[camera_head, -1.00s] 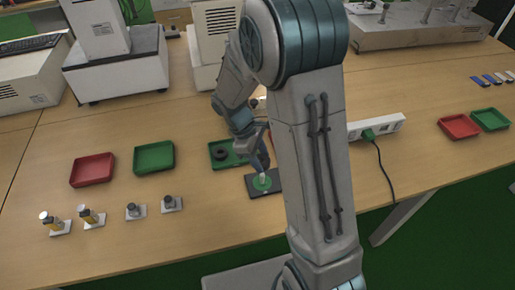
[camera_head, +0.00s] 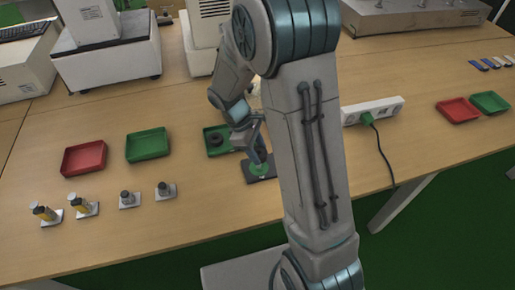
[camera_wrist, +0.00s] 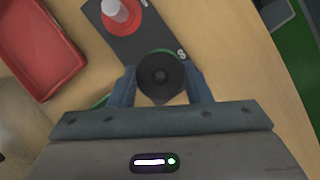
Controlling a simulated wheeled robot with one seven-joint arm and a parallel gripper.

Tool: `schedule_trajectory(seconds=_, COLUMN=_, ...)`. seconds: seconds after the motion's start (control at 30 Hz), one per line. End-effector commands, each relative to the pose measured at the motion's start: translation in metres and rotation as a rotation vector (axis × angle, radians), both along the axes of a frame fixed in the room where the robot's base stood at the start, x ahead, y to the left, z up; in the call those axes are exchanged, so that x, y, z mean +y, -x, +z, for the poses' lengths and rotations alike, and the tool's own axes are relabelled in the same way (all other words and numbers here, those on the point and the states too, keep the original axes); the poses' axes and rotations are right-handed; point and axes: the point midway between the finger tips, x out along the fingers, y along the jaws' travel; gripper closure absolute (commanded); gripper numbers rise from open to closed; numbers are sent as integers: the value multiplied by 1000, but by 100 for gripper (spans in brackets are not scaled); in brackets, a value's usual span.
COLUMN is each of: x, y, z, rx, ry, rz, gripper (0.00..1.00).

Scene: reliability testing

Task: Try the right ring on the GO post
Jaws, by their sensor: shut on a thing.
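My gripper (camera_wrist: 160,88) is shut on a dark round ring (camera_wrist: 160,60), which sits between its two blue fingers in the wrist view. The dark plate (camera_wrist: 125,50) lies below, with a red-based post with a pale top (camera_wrist: 118,12) on it. A sliver of green (camera_wrist: 101,102) shows beside the left finger. In the head view my gripper (camera_head: 259,160) is low over the green base (camera_head: 263,170) on the plate (camera_head: 268,179). I cannot tell whether the ring is around the post or above it. Another dark ring (camera_head: 215,139) lies in a green tray (camera_head: 212,154) just behind.
A red tray (camera_head: 84,159) and a green tray (camera_head: 148,146) stand to the left, with several small posts on pale bases (camera_head: 127,200) in front. A power strip (camera_head: 373,109) lies right of my arm. Bare table lies between the trays and the plate.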

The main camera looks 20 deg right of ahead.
Motion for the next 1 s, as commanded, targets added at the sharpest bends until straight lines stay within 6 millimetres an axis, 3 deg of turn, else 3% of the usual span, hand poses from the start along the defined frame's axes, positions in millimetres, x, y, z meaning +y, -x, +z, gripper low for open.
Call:
schedule_trajectory(seconds=0.5, x=0, y=0, z=-14, rx=0, ry=0, rz=0, gripper=78)
schedule_trajectory(seconds=1.0, x=0, y=0, z=-5, rx=0, ry=0, rz=0, gripper=78)
